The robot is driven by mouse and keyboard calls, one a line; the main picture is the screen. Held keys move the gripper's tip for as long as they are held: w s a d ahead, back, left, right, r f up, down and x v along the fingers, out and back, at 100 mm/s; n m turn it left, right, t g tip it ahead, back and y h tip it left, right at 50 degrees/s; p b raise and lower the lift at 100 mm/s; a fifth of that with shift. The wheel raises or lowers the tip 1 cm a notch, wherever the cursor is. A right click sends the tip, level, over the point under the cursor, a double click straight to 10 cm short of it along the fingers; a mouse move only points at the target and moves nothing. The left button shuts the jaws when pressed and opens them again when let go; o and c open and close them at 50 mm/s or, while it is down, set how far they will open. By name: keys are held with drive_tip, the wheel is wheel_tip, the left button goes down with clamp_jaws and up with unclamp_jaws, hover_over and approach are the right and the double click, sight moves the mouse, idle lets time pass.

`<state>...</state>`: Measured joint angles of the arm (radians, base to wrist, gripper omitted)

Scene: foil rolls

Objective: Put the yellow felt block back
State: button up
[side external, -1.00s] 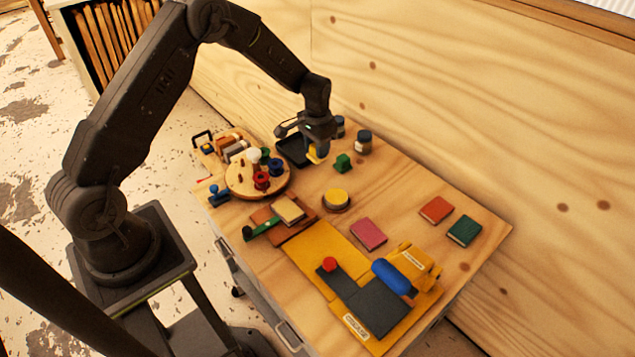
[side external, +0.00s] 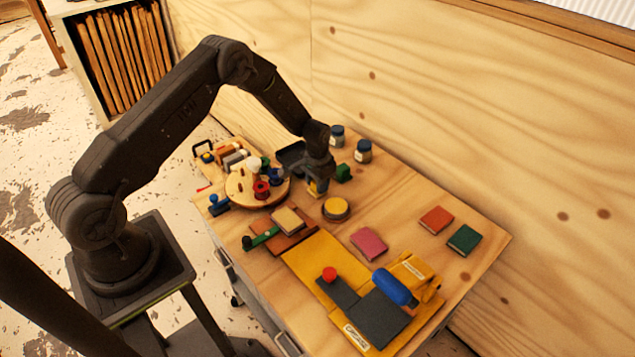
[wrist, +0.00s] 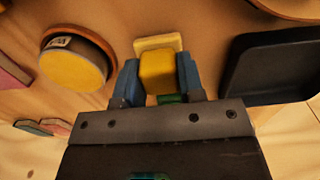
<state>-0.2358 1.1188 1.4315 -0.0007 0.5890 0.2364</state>
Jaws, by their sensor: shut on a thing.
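My gripper (wrist: 159,82) is shut on the yellow block (wrist: 157,68), with one blue finger on each side of it. In the side view my gripper (side external: 317,186) is low over the table, between the black tray and the round yellow pad, and mostly hides the block. A paler yellow piece (wrist: 158,43) shows just beyond the block in the wrist view. I cannot tell whether it is part of the block, or whether the block touches the table.
A green block (side external: 343,172) stands close to the right of my gripper. The black tray (side external: 288,155) lies behind-left, and the round yellow pad (side external: 336,207) sits in front. Jars (side external: 363,151) stand at the back. A round wooden peg board (side external: 240,190) is to the left.

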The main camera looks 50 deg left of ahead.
drive_tip(key=o, duration=0.4)
drive_tip(key=shift+f, duration=0.15)
drive_tip(key=o, duration=0.4)
